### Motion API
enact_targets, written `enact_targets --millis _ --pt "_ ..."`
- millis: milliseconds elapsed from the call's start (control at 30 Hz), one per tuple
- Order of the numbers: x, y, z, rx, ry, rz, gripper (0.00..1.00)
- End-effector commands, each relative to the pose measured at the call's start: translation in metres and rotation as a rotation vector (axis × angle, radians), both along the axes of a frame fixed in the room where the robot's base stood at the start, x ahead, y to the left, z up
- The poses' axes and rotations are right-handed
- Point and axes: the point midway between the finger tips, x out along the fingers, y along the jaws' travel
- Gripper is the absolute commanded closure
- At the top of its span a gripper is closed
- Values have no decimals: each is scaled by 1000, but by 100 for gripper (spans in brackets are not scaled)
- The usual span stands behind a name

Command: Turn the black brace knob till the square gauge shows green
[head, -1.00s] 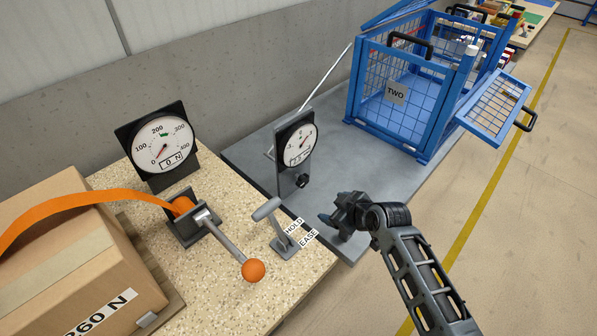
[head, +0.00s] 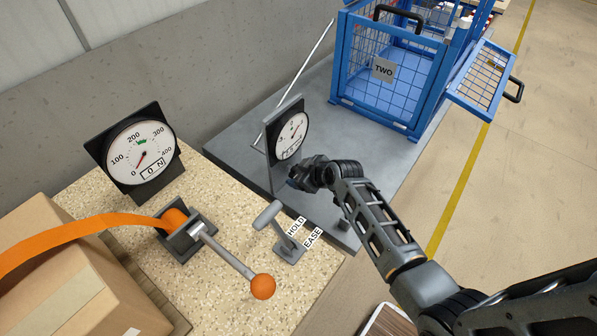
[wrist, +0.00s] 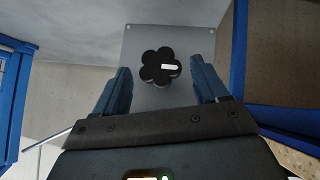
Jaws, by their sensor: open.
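The black lobed brace knob (wrist: 161,67) sits on a grey plate in the wrist view, with a white mark pointing right. My gripper (wrist: 161,80) is open, with one blue-grey finger on each side of the knob and gaps between. In the head view my gripper (head: 302,178) is at the lower part of the grey post and hides the knob. A black-rimmed dial gauge (head: 291,136) is on the post; its small readout is not legible. A gauge on a square black plate (head: 140,150) has a green band near 200, its needle near 0 and reads 0 N.
A ratchet with an orange strap (head: 180,228) and orange ball lever (head: 262,286) stands on the speckled bench, beside a grey handle (head: 268,215) marked HOLD and EASE. A cardboard box (head: 70,280) is at left. A blue cage (head: 385,70) marked TWO stands behind.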

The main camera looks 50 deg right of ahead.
Motion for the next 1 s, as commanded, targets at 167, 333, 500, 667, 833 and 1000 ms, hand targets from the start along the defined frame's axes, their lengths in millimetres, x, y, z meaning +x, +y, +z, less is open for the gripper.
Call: enact_targets --millis 167,333,500,667,833,1000 --pt "9 -2 -9 0 0 0 27" --pt "12 -3 -11 -1 0 0 27" --pt "11 -3 -11 -1 0 0 27" --pt "11 -3 -11 -1 0 -1 43" --pt "11 -3 -11 -1 0 -1 59" --pt "11 -3 -11 -1 0 0 75"
